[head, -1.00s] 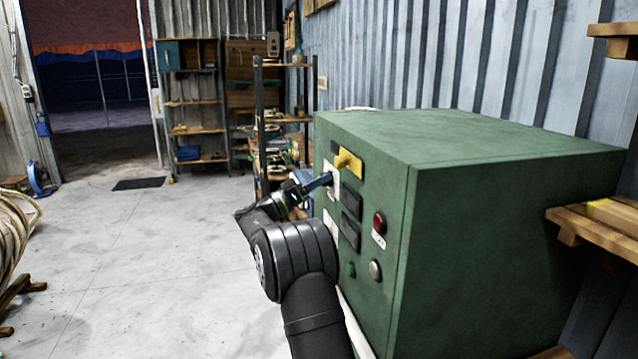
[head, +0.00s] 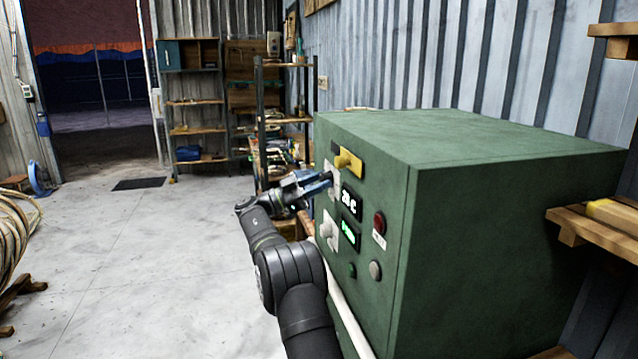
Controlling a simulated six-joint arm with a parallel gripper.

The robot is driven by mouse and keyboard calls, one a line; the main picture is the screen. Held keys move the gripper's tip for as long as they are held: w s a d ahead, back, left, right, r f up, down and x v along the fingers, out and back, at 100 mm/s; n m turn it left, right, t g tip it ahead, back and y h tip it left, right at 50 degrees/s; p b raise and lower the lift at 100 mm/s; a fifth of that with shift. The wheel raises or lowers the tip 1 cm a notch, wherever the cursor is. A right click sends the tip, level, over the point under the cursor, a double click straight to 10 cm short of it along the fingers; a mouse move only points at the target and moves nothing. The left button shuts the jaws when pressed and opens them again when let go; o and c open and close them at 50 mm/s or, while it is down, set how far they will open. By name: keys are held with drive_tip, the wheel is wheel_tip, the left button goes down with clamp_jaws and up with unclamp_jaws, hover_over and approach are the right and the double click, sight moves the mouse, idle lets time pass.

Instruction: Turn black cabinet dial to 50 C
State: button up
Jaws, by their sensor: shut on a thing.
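The cabinet (head: 520,230) is green, not black, and stands on the right. Its front has an upper white plate (head: 333,185) where my gripper (head: 325,181) is shut on the upper dial, which my fingers mostly hide. A pale lower dial (head: 327,231) sits on a second white plate below and is free. The upper display (head: 350,203) is lit in white with a short reading ending in C, its digits too small to read surely. The lower display (head: 349,234) is lit green.
A yellow switch (head: 347,162) sits just above my gripper. A red button (head: 380,223), a grey button (head: 375,270) and a small green knob (head: 351,270) are to the lower right.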

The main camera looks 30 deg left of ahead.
idle(0.5)
drive_tip(key=o, duration=1)
drive_tip(key=v, duration=1.7)
drive_tip(key=shift+a, duration=0.15)
drive_tip(key=x, duration=1.7)
